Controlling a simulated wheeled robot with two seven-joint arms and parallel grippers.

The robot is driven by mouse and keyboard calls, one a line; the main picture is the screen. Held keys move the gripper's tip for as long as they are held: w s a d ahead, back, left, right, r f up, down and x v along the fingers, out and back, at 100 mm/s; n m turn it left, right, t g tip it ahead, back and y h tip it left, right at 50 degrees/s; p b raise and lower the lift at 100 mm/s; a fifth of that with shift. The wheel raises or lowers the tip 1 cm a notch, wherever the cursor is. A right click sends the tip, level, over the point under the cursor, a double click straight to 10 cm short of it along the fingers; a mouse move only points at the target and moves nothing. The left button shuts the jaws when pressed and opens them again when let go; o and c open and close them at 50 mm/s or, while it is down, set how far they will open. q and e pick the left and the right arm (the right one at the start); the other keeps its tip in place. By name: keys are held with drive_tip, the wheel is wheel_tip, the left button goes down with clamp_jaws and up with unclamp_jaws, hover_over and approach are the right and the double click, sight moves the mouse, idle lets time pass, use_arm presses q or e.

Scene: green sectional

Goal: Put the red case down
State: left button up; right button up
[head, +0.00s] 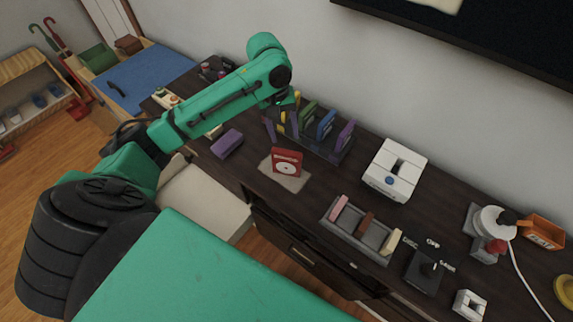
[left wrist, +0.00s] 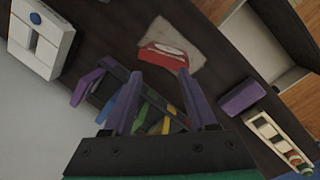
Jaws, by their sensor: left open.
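The red case (head: 287,161), with a white disc picture on its front, stands on a pale grey mat (head: 296,184) on the dark sideboard. In the left wrist view the red case (left wrist: 165,58) is ahead of the fingertips, on the mat (left wrist: 184,36). My left gripper (head: 283,122) is behind the case, over the left end of a dark rack. In the left wrist view its two purple fingers (left wrist: 158,80) are spread with nothing between them, apart from the case. My right gripper is not in view.
The rack (head: 328,155) holds several coloured cases close to my left gripper. A purple block (head: 227,143) lies left of the mat. A grey tray (head: 353,235) with blocks and a white box-like device (head: 396,170) stand to the right. Bare wood surrounds the mat's front.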

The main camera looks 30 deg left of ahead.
sight(286, 161)
use_arm(q)
drive_tip(key=n, duration=0.4)
drive_tip(key=shift+w+d+y+b, duration=0.1)
drive_tip(key=shift+d+y+b, duration=0.05)
drive_tip(key=shift+y+b, duration=0.15)
drive_tip(key=n, duration=0.3)
drive_tip(key=shift+w+r+n+y, duration=0.1)
drive_tip(key=shift+r+n+y, duration=0.1)
drive_tip(key=shift+n+y, duration=0.1)
drive_tip(key=n, duration=0.4)
drive_tip(key=n+b, duration=0.1)
drive_tip(key=n, duration=0.1)
drive_tip(key=shift+r+y, duration=0.25)
drive_tip(key=shift+y, duration=0.15)
wheel_tip(286, 161, down, 14)
drive_tip(key=shift+d+f+p, duration=0.1)
drive_tip(key=shift+f+p, duration=0.1)
drive_tip(key=shift+p, duration=0.3)
clamp_jaws()
